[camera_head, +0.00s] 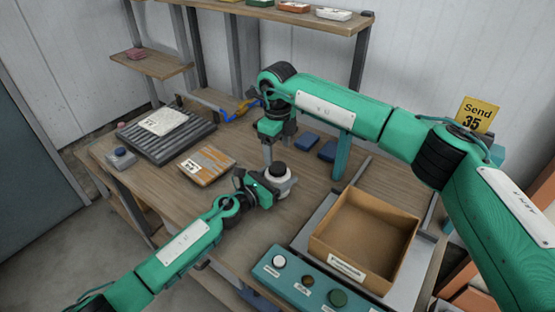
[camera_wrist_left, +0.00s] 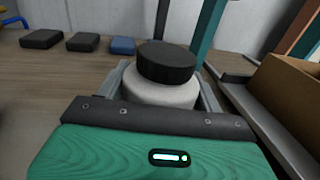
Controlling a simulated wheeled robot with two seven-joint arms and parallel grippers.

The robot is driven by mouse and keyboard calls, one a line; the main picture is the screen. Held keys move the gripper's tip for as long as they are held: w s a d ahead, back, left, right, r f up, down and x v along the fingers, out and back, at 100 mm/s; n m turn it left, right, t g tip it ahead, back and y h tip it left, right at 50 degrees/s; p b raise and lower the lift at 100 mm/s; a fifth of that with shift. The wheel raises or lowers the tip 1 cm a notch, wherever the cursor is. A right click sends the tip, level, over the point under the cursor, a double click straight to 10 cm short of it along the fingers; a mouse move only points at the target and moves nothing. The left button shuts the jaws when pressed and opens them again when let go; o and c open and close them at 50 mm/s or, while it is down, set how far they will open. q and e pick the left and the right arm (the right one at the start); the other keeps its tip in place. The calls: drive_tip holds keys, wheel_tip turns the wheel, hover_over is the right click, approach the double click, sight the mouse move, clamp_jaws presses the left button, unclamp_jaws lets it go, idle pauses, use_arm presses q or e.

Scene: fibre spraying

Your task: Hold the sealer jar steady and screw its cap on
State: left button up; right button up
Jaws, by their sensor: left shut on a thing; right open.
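The sealer jar (camera_head: 277,182) is a pale, squat jar standing on the wooden table, with a black cap (camera_head: 278,169) on its top. The left wrist view shows the jar (camera_wrist_left: 160,95) close up, with the cap (camera_wrist_left: 167,62) resting on it; I cannot tell how far it is threaded. My left gripper (camera_head: 272,188) is shut on the jar, a finger on each side of its body. My right gripper (camera_head: 268,153) points down, just behind and left of the cap, apart from it. It is open, though its fingers are small and partly merged in the picture.
An open cardboard box (camera_head: 365,238) and a button panel (camera_head: 310,280) lie to the right and front. An orange-striped board (camera_head: 207,165) and a black ribbed tray (camera_head: 150,145) lie left. A shelf (camera_head: 290,17) stands at the back.

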wheel_tip(320, 180, up, 6)
idle(0.4)
use_arm(q)
drive_tip(key=o, duration=2)
drive_tip(key=shift+c, duration=0.2)
drive_tip(key=shift+s, duration=0.1)
drive_tip(key=b+v, duration=0.1)
drive_tip(key=v, duration=1.2)
drive_tip(key=shift+s+a+b, duration=0.2)
drive_tip(key=shift+a+b, duration=0.15)
use_arm(e)
drive_tip(key=shift+f, duration=0.85)
use_arm(q)
drive_tip(key=shift+r, duration=0.15)
use_arm(e)
drive_tip(key=shift+r, duration=0.1)
